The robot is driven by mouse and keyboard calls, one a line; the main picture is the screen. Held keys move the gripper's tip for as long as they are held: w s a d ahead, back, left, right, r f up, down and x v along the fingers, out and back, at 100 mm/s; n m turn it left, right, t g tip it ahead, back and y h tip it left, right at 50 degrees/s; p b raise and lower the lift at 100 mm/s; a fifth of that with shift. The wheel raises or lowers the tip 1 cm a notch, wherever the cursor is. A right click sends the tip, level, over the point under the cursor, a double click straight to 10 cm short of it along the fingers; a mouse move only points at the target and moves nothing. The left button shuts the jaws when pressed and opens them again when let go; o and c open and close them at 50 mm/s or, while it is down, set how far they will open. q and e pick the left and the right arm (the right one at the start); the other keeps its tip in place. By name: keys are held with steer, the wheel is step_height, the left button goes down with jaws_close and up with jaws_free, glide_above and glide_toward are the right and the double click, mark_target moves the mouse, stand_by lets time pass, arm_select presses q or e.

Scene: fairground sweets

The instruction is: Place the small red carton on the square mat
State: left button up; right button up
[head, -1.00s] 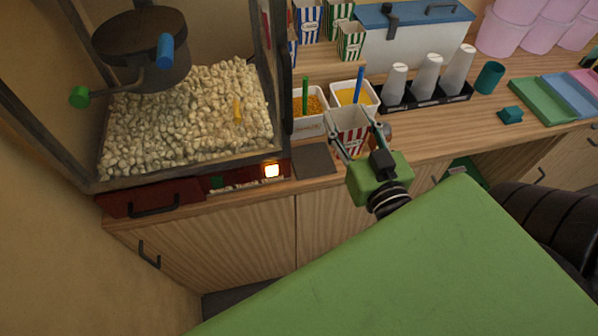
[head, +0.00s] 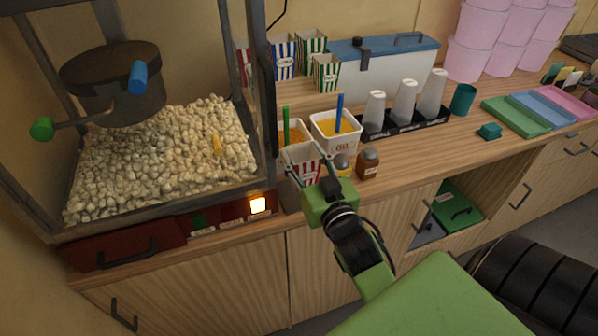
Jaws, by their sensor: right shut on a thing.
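The small red carton (head: 303,163), white with red stripes, is upright between the fingers of my right gripper (head: 312,172). The gripper is shut on it and partly hides its right and lower parts. The square mat (head: 287,196), dark grey, lies on the counter beside the popcorn machine. The carton is over or in front of the mat in the head view and covers much of it. I cannot tell whether the carton's base touches it. My left gripper is not in view.
The popcorn machine (head: 160,165) stands close on the left. Two topping tubs (head: 336,128) with upright handles are just behind the carton, and a brown-topped shaker (head: 368,163) is to its right. Cups stand in a black rack (head: 405,124).

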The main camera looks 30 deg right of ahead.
steer(key=shift+w+f, duration=0.6)
steer(key=shift+f, duration=0.1)
steer(key=f, duration=0.3)
steer(key=shift+w+f+p, duration=0.3)
steer(key=shift+f+p, duration=0.05)
steer(key=shift+f, duration=0.2)
steer(key=o, duration=0.9)
